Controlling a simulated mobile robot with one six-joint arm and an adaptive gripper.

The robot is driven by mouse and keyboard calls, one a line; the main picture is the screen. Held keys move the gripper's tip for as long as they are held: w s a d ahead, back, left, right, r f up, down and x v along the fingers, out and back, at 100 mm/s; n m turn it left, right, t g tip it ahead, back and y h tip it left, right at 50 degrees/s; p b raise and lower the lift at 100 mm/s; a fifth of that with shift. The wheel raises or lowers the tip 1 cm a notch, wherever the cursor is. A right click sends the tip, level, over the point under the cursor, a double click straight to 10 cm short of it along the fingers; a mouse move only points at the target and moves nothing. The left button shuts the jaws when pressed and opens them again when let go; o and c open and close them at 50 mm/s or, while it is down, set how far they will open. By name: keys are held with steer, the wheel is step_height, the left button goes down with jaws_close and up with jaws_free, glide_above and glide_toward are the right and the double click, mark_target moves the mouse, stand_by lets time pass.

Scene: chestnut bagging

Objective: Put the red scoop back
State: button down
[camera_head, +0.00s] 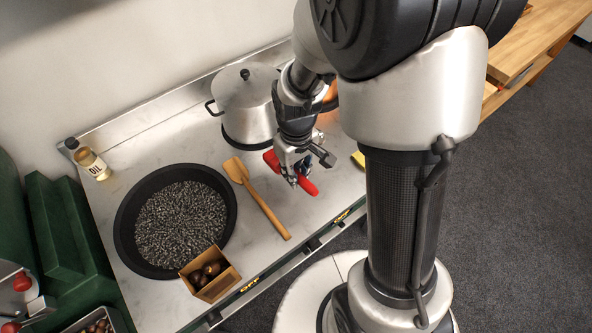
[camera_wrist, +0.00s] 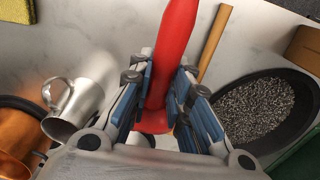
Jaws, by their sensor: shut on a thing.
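The red scoop (camera_head: 308,187) is in my gripper (camera_head: 299,172), above the steel worktop to the right of the wooden spatula. In the wrist view the red scoop (camera_wrist: 174,45) stands between the blue-padded fingers of my gripper (camera_wrist: 165,98), which are shut on it. Its red shaft runs up out of the picture and a wider red end shows below the fingers. In the head view my gripper hides part of the scoop. I cannot tell whether the scoop touches the worktop.
A wooden spatula (camera_head: 262,205) lies left of my gripper. A black pan of dark grains (camera_head: 122,232) and a box of chestnuts (camera_head: 228,281) are further left. A lidded pot (camera_head: 243,105) stands behind. A metal mug (camera_wrist: 84,98) and a copper pot (camera_wrist: 18,145) show in the wrist view.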

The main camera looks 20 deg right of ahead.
steer(key=shift+f+b, duration=3.45)
steer(key=shift+f, duration=0.95)
steer(key=shift+f+b, duration=0.3)
steer(key=shift+f, duration=0.1)
steer(key=c, duration=1.4)
jaws_free()
steer(key=shift+r, duration=0.1)
step_height(320, 180, up, 12)
steer(key=shift+s, duration=0.1)
steer(key=s+r+m+t, duration=0.1)
steer(key=s+r, duration=0.2)
steer(key=s, duration=0.2)
steer(key=s+r+m+t, duration=0.1)
steer(key=s+r+t, duration=0.1)
steer(key=s+r, duration=0.2)
steer(key=s+r+m+t, duration=0.1)
steer(key=s+r, duration=0.3)
steer(key=s, duration=0.1)
steer(key=shift+s+m, duration=0.3)
